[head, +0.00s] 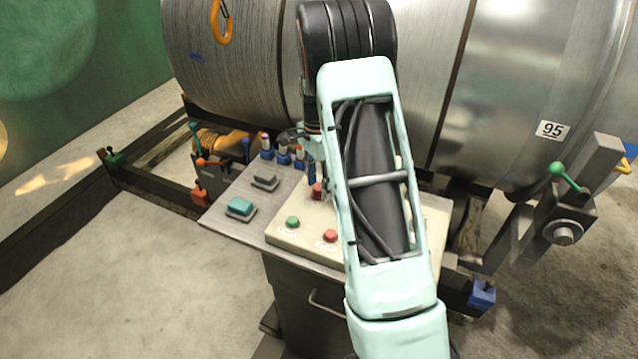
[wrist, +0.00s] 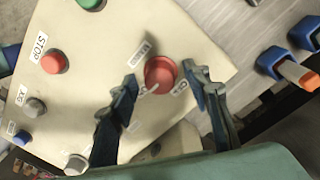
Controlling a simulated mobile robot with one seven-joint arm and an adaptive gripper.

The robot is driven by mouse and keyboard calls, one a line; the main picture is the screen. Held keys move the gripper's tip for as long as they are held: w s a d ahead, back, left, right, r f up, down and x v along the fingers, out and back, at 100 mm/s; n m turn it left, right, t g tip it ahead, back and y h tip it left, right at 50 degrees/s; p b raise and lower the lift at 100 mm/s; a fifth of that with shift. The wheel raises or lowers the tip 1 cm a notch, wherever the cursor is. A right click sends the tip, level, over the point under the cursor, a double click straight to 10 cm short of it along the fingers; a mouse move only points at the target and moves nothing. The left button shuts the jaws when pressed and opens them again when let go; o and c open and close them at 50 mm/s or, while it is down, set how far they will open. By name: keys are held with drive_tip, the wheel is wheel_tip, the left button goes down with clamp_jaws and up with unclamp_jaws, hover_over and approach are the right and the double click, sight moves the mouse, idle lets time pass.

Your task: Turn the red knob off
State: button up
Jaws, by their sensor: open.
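The red knob (wrist: 160,73) is round and stands on the cream control panel (wrist: 120,27), with small labels beside it. A white pointer mark shows at its lower left edge. In the head view the knob (head: 317,191) sits near the panel's back edge, just below my gripper (head: 312,160), which is partly hidden by my arm. In the wrist view my gripper (wrist: 164,80) is open, one finger to the left of the knob and one to the right. Gaps show on both sides; I cannot tell how far down the fingers reach.
A red STOP button (head: 330,236) and a green button (head: 293,222) are on the same panel. A teal switch (head: 240,207), a grey switch (head: 265,181) and several blue-based levers (head: 283,156) are to the left. A large metal drum (head: 240,70) stands behind.

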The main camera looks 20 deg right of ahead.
drive_tip(key=shift+f, duration=0.2)
drive_tip(key=shift+c, duration=0.3)
drive_tip(key=c, duration=1.1)
